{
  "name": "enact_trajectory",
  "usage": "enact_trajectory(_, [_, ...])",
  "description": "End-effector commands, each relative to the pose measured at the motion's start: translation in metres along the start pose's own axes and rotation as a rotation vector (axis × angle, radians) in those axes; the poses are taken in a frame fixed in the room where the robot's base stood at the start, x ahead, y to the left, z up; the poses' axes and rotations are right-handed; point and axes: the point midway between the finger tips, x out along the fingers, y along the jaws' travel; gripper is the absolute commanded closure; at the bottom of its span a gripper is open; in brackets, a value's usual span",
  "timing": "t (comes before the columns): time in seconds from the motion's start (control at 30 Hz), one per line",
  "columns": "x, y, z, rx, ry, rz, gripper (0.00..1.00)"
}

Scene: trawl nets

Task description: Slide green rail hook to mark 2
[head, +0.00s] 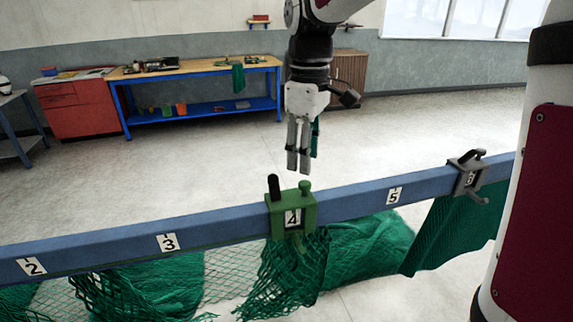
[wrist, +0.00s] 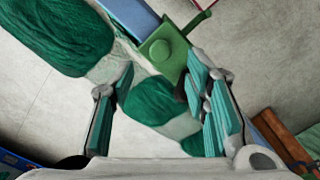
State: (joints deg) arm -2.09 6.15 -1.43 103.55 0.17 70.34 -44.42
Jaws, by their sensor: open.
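The green rail hook (head: 306,215) sits on the blue rail (head: 352,200) with the number 4 label showing in its frame. It has a black upright handle on its left and a green knob on its right. My gripper (head: 299,168) is above and just behind the hook, pointing down, open and apart from it. In the wrist view, the hook (wrist: 167,52) lies ahead of the spread fingers (wrist: 160,78), nearer the right finger. Nothing is between the fingers. Mark 2 (head: 31,267) is on the rail at the far left.
Mark 3 (head: 168,242) lies between the hook and mark 2, and that rail stretch looks clear. A dark grey hook (head: 467,176) sits at mark 6. Green netting (head: 368,250) hangs below the rail. A blue workbench (head: 200,100) and red cabinet (head: 78,108) stand far behind.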

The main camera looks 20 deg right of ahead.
Motion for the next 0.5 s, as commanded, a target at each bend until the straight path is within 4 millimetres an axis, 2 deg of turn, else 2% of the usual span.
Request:
enact_trajectory(0.2, [0.038,-0.002,0.001,0.0,-0.003,-0.003,0.57])
enact_trajectory(0.5, [0.059,-0.001,0.0,0.0,0.0,-0.001,0.57])
